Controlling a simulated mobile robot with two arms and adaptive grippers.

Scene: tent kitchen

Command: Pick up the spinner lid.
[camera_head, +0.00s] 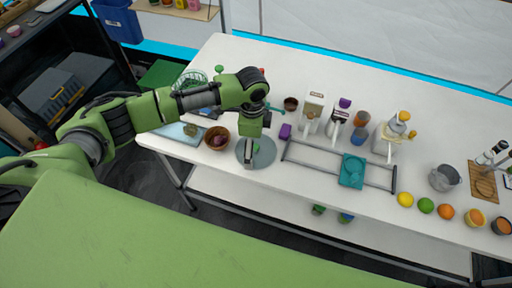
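A flat grey round disc (266,158), which looks like the spinner lid, lies on the white table near its front edge. A small green part shows at its middle, partly covered by my gripper. My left gripper (248,152) points down over the left half of the disc. Its fingers are small and partly hidden by the wrist, so I cannot tell whether they touch the disc or are open. A green mesh basket (188,76) stands behind my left arm, partly covered by it. My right gripper is not in view.
A brown bowl (217,138) stands just left of the disc, and a purple block (285,131) to its right. A grey rail frame (320,168) with a teal cloth (352,171) lies further right. Dispensers, cups and several fruits fill the right side of the white table (290,72).

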